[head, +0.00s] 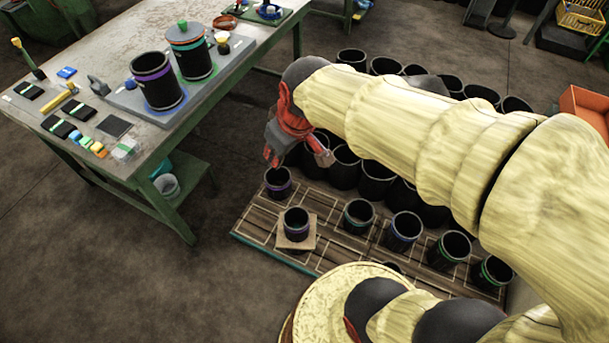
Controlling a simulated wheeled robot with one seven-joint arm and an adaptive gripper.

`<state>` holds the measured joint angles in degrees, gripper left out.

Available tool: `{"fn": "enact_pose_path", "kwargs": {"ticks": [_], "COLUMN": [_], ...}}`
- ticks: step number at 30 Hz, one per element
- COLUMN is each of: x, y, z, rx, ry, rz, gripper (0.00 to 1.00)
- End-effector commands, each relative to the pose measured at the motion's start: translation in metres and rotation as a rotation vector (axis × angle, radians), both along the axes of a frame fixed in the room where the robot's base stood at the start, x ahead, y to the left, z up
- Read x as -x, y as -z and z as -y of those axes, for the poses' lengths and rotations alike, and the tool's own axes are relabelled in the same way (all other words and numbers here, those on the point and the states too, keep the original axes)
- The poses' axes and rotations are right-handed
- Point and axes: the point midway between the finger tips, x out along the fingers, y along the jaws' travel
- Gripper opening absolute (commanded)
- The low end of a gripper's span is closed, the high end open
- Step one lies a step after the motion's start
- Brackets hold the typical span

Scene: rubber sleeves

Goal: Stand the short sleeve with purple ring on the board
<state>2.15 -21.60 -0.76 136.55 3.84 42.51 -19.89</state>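A short black sleeve with a purple ring (279,184) stands upright at the far left corner of the slatted wooden platform.
More short sleeves, with teal (357,216), blue (403,231) and green (450,250) rings, stand rightward along the platform (262,223). Several black sleeves crowd behind under my arm. A workbench (120,30) at left holds a large purple-ring sleeve (157,82) and tools. Floor left is clear.

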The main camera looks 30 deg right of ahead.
Motion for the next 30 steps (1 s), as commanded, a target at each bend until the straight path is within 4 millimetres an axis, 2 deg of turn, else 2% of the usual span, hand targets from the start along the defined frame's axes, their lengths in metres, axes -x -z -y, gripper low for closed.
{"fn": "enact_pose_path", "kwargs": {"ticks": [1, 6, 12, 17, 30], "x": [0.015, 0.063, 0.097, 0.106, 0.105], "y": [-0.009, -0.026, -0.033, -0.033, -0.033], "z": [-0.001, -0.003, -0.002, -0.002, -0.002], "rx": [-0.009, -0.047, -0.078, -0.087, -0.087], "ry": [0.028, 0.139, 0.227, 0.251, 0.250], "rz": [0.019, 0.050, 0.074, 0.078, 0.078], "gripper": [0.24, 0.24, 0.24, 0.24, 0.24]}}
